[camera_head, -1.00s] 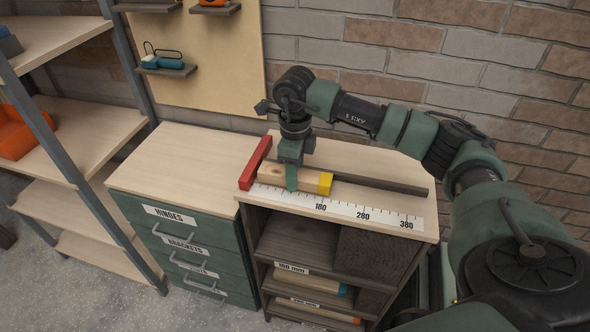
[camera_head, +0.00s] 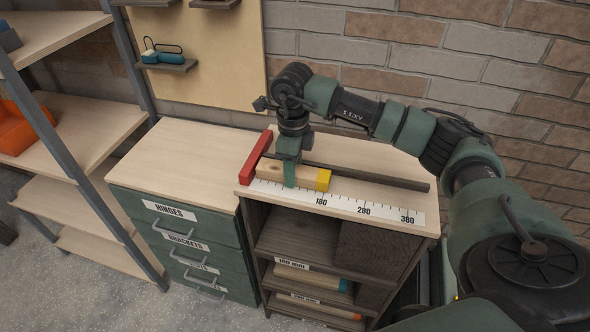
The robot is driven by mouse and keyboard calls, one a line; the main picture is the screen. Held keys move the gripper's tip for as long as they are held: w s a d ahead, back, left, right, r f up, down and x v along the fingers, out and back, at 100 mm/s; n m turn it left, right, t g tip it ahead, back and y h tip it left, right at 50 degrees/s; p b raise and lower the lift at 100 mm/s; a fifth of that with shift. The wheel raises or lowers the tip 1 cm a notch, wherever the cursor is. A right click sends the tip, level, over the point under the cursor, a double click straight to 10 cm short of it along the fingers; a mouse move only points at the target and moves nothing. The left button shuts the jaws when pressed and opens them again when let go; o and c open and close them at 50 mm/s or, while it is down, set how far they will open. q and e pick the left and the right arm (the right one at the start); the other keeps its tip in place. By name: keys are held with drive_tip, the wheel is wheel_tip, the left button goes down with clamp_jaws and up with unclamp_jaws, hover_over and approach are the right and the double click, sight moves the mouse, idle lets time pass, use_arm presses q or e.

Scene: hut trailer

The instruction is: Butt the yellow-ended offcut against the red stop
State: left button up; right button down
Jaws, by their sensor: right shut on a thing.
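The offcut (camera_head: 309,179) is a pale wooden block with a yellow right end (camera_head: 323,180). It lies along the white ruler (camera_head: 350,206) on the bench top, in front of a dark fence rail (camera_head: 385,181). The red stop (camera_head: 256,157) stands at the ruler's left end. The offcut's left end is at the red stop, touching or nearly so; the view is too small to tell. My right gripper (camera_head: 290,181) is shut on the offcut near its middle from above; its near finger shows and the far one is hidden. My left gripper is not in view.
Under the bench top, shelves hold several offcuts, one with a blue end (camera_head: 344,285). A drawer cabinet (camera_head: 185,245) with a clear top adjoins on the left. A shelf rack with an orange bin (camera_head: 20,130) stands farther left. A brick wall is behind.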

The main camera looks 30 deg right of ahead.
drive_tip(key=shift+w+a, duration=0.25)
drive_tip(key=shift+w, duration=0.1)
drive_tip(key=c, duration=0.7)
unclamp_jaws()
drive_tip(key=shift+c, duration=0.2)
drive_tip(key=shift+r, duration=0.1)
drive_tip(key=shift+r, duration=0.35)
wheel_tip(320, 180, up, 7)
drive_tip(key=shift+b, duration=1.2)
drive_tip(key=shift+s, duration=0.1)
